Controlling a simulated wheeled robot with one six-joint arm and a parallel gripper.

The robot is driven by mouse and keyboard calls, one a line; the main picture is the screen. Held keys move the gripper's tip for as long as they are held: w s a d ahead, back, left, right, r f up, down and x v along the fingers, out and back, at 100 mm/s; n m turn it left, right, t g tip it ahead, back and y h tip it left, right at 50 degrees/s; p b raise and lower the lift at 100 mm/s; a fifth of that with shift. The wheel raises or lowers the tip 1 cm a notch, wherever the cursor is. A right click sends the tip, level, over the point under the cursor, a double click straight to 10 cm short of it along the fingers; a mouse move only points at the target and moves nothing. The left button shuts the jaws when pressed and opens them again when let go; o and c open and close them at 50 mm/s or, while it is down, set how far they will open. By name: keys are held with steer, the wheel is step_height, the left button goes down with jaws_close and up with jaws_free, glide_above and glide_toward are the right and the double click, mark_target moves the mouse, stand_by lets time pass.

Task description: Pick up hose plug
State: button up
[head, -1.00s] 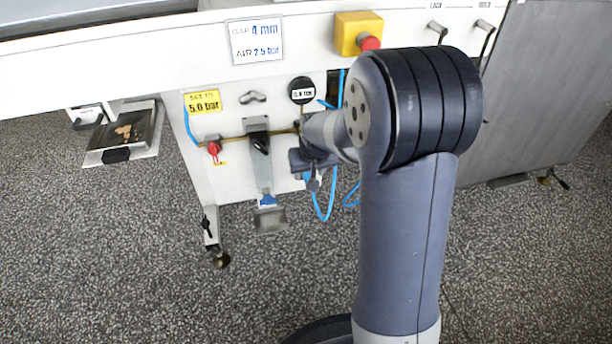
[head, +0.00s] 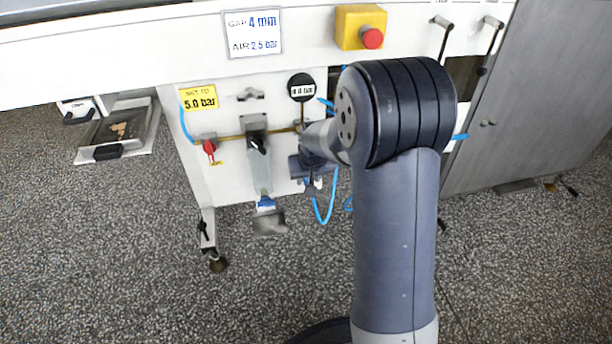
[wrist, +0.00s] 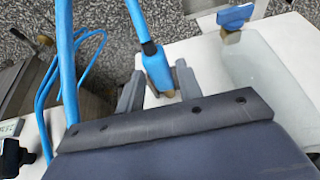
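The hose plug (wrist: 157,70) is a blue body with a dark collar above and a small brass end, on a blue hose. In the wrist view it lies between the two fingers of my gripper (wrist: 160,82). The fingers stand apart on either side of it, with pale background showing beside its brass end. I see no clear grip on it. In the head view my gripper (head: 309,166) is in front of the white machine panel, below the round gauge, partly hidden by my arm. The plug is too small there to make out clearly.
Blue hose loops (wrist: 70,70) hang left of the gripper in the wrist view. In the head view the regulator with its bowl (head: 268,222), a red valve handle (head: 209,148) and the gauge (head: 301,88) are close by. An emergency stop (head: 371,38) sits above. Speckled floor is open in front.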

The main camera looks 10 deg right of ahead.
jaws_close()
steer(key=shift+r, duration=0.2)
